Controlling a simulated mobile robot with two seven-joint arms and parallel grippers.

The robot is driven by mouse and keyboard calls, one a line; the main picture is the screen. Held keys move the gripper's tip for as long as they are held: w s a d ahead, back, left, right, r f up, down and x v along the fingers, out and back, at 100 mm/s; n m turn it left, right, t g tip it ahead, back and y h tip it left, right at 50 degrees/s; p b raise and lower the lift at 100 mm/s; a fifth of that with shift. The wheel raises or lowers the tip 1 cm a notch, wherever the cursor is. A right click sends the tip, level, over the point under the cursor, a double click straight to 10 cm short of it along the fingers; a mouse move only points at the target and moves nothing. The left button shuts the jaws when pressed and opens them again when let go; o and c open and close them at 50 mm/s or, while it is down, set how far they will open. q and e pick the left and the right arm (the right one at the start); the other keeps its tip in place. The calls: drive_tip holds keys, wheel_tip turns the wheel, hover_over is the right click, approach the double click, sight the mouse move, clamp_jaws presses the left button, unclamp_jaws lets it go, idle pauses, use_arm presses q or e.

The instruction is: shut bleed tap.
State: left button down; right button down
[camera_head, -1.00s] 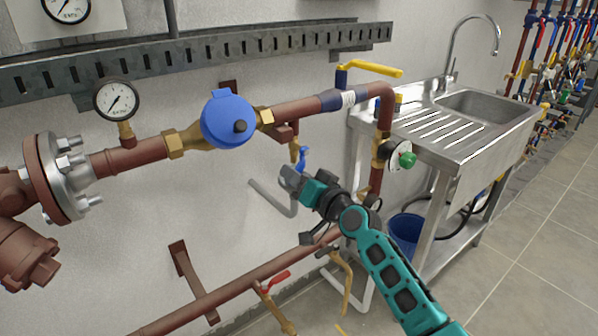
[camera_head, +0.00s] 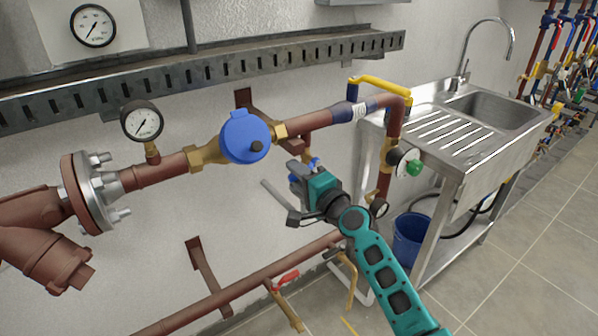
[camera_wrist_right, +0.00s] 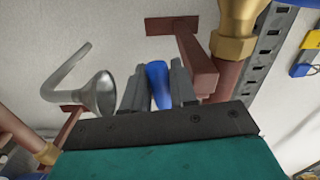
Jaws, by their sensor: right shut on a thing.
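The bleed tap is a small tap with a blue handle (camera_head: 316,162) under the upper red-brown pipe, right of the blue-capped meter. Its body is mostly hidden behind my right gripper (camera_head: 298,170) in the head view. In the right wrist view the blue handle (camera_wrist_right: 158,84) stands between the two grey fingers of my right gripper (camera_wrist_right: 160,88). The fingers are shut on it. My left gripper is not in view.
A grey drain pipe with a funnel mouth (camera_wrist_right: 96,96) is close beside the fingers. The blue-capped meter (camera_head: 245,137) and a green-knobbed valve (camera_head: 413,168) flank the arm. A steel sink (camera_head: 490,108) stands right. A lower pipe (camera_head: 240,290) runs beneath.

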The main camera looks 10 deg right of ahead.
drive_tip(key=shift+r+m+p, duration=0.4)
drive_tip(key=shift+m, duration=0.3)
drive_tip(key=c, duration=1)
unclamp_jaws()
drive_tip(key=shift+r, duration=0.15)
